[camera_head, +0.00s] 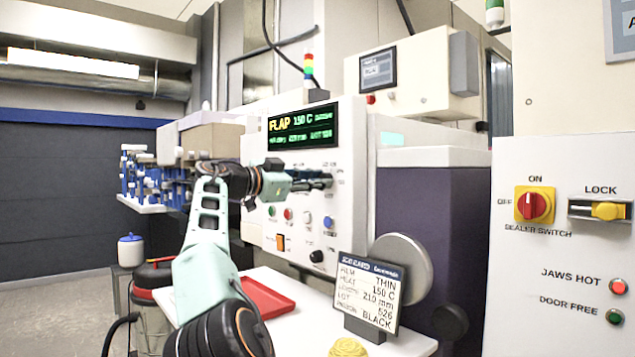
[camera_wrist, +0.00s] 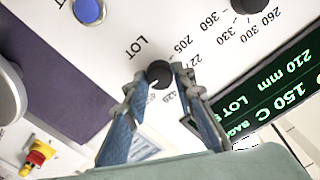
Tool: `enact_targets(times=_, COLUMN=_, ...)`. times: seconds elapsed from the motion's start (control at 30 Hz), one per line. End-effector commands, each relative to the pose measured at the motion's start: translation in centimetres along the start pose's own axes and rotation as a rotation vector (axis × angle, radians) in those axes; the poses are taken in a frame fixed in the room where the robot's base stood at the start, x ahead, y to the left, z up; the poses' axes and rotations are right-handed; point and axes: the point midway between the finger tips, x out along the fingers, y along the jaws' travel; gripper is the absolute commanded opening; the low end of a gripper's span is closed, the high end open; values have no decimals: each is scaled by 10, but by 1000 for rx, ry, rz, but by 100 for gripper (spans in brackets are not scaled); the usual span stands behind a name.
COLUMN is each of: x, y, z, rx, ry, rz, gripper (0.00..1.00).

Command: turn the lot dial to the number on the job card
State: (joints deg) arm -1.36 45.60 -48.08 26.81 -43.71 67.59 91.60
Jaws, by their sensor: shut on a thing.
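The lot dial (camera_wrist: 160,73) is a small black knob on the white panel, with "LOT" printed beside it and several numbers around its rim, partly legible. My gripper (camera_wrist: 160,76) has a finger on each side of the dial and is shut on it. In the head view my gripper (camera_head: 325,181) reaches the panel's right part and hides the dial. The dial's pointer cannot be made out. The job card (camera_head: 369,292) stands at the front and reads film THIN, heat 150 C, length 210 mm, lot 526, ribbon BLACK.
The green-lettered display (camera_head: 303,128) shows FLAP and 150 C; its lot value is unreadable. Another black knob (camera_wrist: 246,4) and a blue button (camera_wrist: 88,10) are near the dial. A red tray (camera_head: 266,297) lies on the white shelf. The sealer switch (camera_head: 534,205) is far right.

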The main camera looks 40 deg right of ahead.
Motion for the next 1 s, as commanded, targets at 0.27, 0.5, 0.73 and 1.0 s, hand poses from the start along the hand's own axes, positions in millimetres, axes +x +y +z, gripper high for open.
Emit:
enact_targets(times=0.27, x=0, y=0, z=0, rx=66, ry=0, rz=0, gripper=0)
enact_targets(times=0.5, x=0, y=0, z=0, rx=76, ry=0, rz=0, gripper=0)
enact_targets(times=0.73, x=0, y=0, z=0, rx=75, ry=0, rz=0, gripper=26)
enact_targets(times=1.0, x=0, y=0, z=0, rx=74, ry=0, rz=0, gripper=42)
